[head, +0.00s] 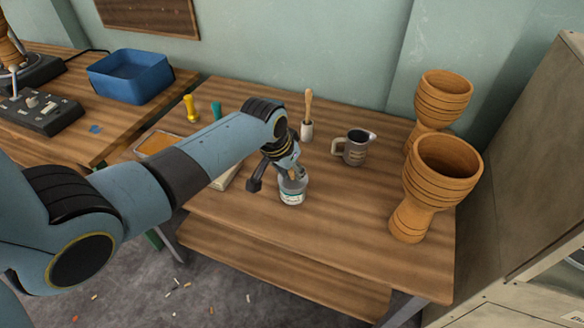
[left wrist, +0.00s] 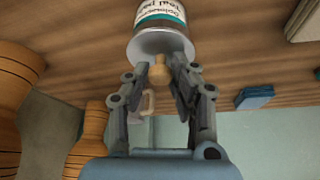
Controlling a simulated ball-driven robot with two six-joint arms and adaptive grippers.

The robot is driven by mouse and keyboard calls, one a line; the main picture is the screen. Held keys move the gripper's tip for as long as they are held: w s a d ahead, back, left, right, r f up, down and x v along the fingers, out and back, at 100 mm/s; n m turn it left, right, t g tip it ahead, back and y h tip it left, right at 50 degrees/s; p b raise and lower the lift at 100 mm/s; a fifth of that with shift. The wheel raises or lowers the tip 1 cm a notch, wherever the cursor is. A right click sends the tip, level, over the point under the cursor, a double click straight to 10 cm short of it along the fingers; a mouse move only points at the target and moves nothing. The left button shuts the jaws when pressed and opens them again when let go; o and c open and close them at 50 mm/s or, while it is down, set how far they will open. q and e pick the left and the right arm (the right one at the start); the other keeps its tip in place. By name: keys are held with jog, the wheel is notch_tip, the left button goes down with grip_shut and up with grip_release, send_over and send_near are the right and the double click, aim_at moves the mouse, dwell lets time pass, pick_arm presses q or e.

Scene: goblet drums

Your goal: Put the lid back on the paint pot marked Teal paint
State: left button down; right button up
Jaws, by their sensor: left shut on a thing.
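The paint pot (head: 292,196), a pale metal pot with a white and teal label, stands upright on the wooden table. In the left wrist view the pot (left wrist: 160,14) appears upside down, and its label reads "Teal paint". The grey lid (left wrist: 162,44) with a small tan knob (left wrist: 159,73) is at the pot's mouth. My left gripper (head: 290,172) is above the pot, its fingers shut on the lid's knob. I cannot tell whether the lid rests fully on the rim or sits slightly above it. My right gripper is not in view.
Two carved wooden goblet drums (head: 409,215) (head: 444,97) stand at the right. A blue bin (head: 130,79) is on the left table. The table's front is clear.

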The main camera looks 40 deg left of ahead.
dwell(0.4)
pick_arm(q)
jog(key=c, duration=0.6)
grip_release()
jog(key=shift+o, duration=0.2)
notch_tip(320, 180, up, 7)
jog(key=p, duration=0.7)
jog(key=shift+p, duration=0.4)
grip_shut()
dwell(0.7)
